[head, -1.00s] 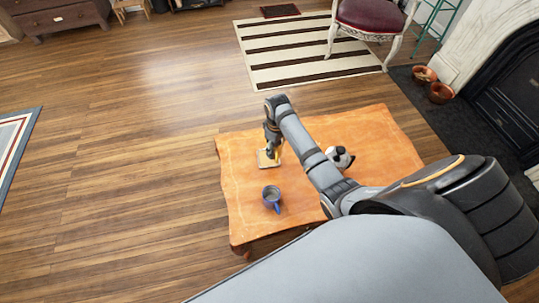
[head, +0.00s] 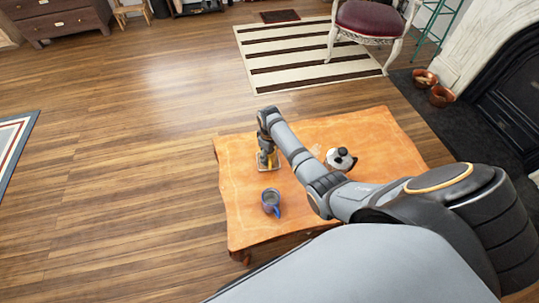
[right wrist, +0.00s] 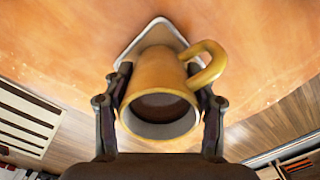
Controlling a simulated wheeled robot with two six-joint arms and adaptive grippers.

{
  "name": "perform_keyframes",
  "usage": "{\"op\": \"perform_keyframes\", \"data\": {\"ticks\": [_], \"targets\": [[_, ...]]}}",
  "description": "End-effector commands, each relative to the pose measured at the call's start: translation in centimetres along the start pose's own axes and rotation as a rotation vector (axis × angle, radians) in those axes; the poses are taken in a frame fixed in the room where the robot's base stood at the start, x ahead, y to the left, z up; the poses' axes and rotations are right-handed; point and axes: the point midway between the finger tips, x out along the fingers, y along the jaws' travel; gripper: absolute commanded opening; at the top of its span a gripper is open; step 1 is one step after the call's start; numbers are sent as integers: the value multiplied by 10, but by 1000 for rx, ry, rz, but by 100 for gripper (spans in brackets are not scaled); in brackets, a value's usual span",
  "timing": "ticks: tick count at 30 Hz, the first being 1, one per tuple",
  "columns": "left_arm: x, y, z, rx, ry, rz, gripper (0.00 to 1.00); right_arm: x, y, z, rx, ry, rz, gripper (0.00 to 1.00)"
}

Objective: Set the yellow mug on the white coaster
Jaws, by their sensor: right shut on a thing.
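The yellow mug (right wrist: 160,75) is between the two fingers of my right gripper (right wrist: 160,108), which is shut on it. Its open rim faces the wrist camera and its handle (right wrist: 208,65) points to the upper right there. The white coaster (right wrist: 152,32) shows behind the mug, partly hidden by it; I cannot tell whether they touch. In the head view my right gripper (head: 267,158) is low over the coaster (head: 258,164) at the left side of the table, hiding most of the mug. My left gripper is out of view.
A white and black object (head: 341,159) stands to the right, beyond my right arm. The table's left edge is close to the coaster.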

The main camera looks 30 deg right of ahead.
Motion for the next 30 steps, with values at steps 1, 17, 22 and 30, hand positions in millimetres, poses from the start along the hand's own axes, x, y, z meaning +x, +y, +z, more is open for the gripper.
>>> {"op": "perform_keyframes", "data": {"ticks": [1, 17, 22, 30], "targets": [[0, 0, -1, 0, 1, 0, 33, 1, 0, 0, 0, 0, 0, 60], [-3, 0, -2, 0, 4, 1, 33, -6, 0, 0, 0, 0, 0, 80], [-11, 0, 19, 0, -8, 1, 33, -42, 0, 0, -1, 3, 2, 80], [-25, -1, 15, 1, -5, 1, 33, -103, 0, 0, 0, 2, 0, 80]]}}
